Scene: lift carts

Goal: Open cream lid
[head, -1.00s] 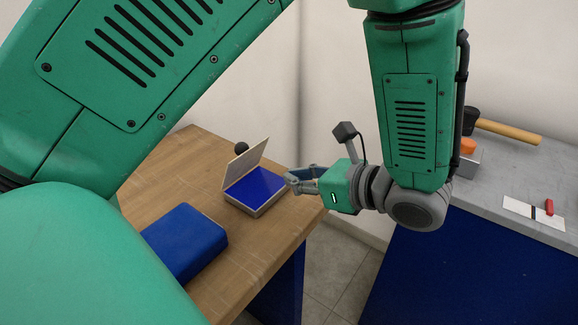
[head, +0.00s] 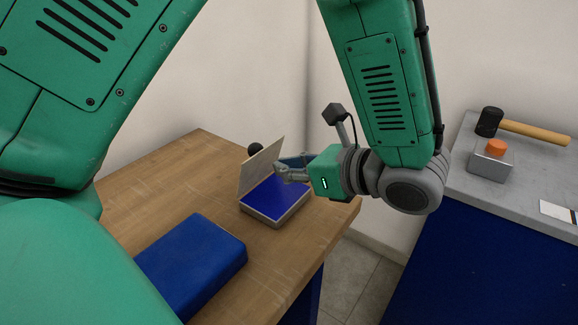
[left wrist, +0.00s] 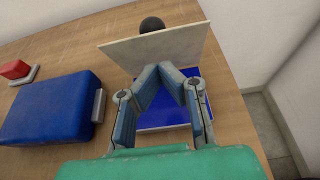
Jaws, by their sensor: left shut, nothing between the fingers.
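The cream lid (head: 261,165) stands raised at the far-left edge of a small box (head: 277,208) with a blue inside. A black round knob (head: 255,148) shows behind the lid. My left gripper (head: 279,170) is shut and empty, above the box on the lid's inner side. In the left wrist view the cream lid (left wrist: 165,47) crosses just beyond the joined fingertips (left wrist: 168,68), and the blue inside (left wrist: 165,112) shows below and between the fingers. I cannot tell whether the fingertips touch the lid. My right gripper is not in view.
A closed blue box (head: 195,262) lies on the wooden table (head: 150,190) nearer me. A grey counter at right holds a mallet (head: 530,131) and an orange-topped button box (head: 492,160). Walls stand behind.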

